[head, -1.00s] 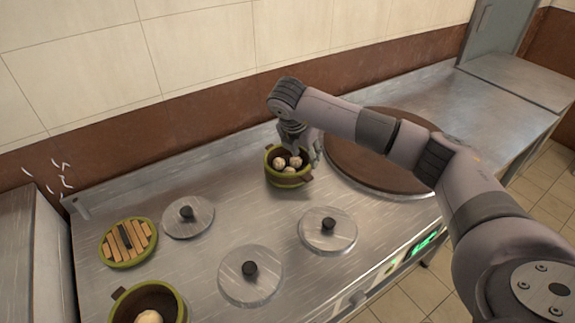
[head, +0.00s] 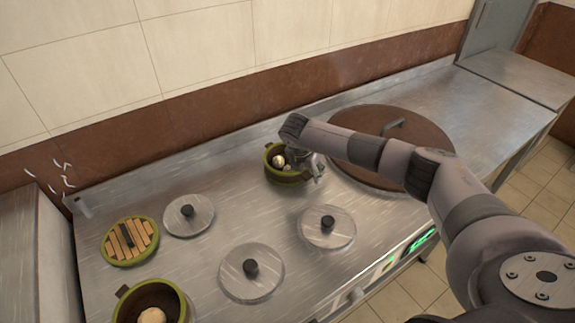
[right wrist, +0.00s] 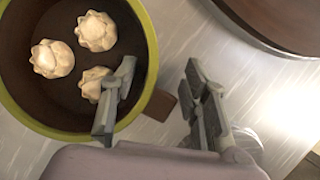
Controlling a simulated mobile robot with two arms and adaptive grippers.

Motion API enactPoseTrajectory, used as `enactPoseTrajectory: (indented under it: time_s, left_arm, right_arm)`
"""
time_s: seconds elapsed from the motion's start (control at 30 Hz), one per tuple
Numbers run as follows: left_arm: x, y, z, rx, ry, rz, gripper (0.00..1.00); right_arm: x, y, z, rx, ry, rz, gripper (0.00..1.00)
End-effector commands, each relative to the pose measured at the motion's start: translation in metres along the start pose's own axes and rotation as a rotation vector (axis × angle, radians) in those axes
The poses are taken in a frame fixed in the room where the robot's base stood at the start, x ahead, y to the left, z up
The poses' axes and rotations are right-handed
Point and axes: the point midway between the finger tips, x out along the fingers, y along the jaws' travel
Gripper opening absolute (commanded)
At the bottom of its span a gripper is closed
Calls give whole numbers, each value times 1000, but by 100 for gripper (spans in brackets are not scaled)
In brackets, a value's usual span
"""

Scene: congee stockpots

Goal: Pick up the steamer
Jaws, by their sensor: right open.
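A green-rimmed steamer (head: 271,171) with a dark inside stands on the steel counter, and pale buns (head: 279,160) lie in it. My right gripper (head: 317,170) is at its right side. In the right wrist view the steamer (right wrist: 147,45) fills the left and holds three buns (right wrist: 96,31). There the right gripper (right wrist: 160,95) is open, with one finger over the inside of the steamer and the other outside it. The steamer's wall and brown side handle (right wrist: 160,105) show between the fingers. Contact cannot be told. My left gripper is not in view.
A second steamer (head: 122,308) with a bun stands at the front left, near a slatted steamer lid (head: 112,250). Metal lids (head: 189,216) with black knobs lie on the counter. A large brown round lid (head: 400,135) lies behind my right arm.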

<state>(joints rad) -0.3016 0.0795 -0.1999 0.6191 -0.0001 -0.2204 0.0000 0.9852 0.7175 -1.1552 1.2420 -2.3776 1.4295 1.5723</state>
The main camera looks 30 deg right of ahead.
Motion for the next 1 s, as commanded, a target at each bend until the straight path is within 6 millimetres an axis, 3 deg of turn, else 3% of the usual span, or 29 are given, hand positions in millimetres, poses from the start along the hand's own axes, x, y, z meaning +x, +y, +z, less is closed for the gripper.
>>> enactPoseTrajectory:
  time_s: [0.1, 0.7, 1.0]
  left_arm:
    - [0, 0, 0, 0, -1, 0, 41]
    - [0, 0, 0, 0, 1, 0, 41]
    - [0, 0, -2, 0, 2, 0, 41]
  right_arm:
    - [0, 0, 0, 0, 0, 0, 41]
    - [-1, 0, 0, 0, 0, 0, 1]
    - [-1, 0, 1, 1, -1, 1, 0]
